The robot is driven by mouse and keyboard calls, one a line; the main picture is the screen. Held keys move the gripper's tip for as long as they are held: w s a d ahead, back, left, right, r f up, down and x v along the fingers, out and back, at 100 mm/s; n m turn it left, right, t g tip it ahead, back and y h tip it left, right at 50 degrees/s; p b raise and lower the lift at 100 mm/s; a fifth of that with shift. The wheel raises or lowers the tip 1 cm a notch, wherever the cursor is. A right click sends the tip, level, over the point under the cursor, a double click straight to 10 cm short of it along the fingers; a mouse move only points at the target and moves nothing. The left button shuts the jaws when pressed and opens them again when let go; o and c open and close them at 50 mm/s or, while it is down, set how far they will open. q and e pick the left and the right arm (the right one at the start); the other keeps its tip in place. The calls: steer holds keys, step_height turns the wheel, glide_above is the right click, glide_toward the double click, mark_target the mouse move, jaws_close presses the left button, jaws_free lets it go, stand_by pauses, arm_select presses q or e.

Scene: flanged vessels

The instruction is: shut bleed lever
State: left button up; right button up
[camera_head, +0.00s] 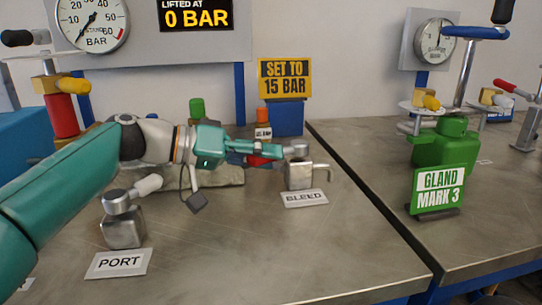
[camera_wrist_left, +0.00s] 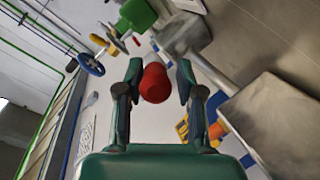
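The bleed valve is a small metal block (camera_head: 299,175) with a round cap and a side spout, behind the BLEED card (camera_head: 305,198). Its lever has a red grip (camera_head: 259,161) that points left from the cap, partly hidden by my fingers. My left gripper (camera_head: 278,151) reaches in from the left at the lever's height. In the left wrist view the red grip (camera_wrist_left: 155,83) is seen nearly end-on between my two fingers (camera_wrist_left: 158,72). The fingers are open, with a narrow gap showing on each side of the grip. My right gripper is not seen.
The PORT valve (camera_head: 123,225) with a pale lever stands at the front left. A blue block (camera_head: 286,119) bears the yellow SET TO 15 BAR sign (camera_head: 285,78). A green vessel (camera_head: 447,146) stands on the right-hand bench. The bench front is clear.

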arm_select(q)
steer(key=shift+o, duration=0.7)
steer(key=shift+s+d, duration=0.1)
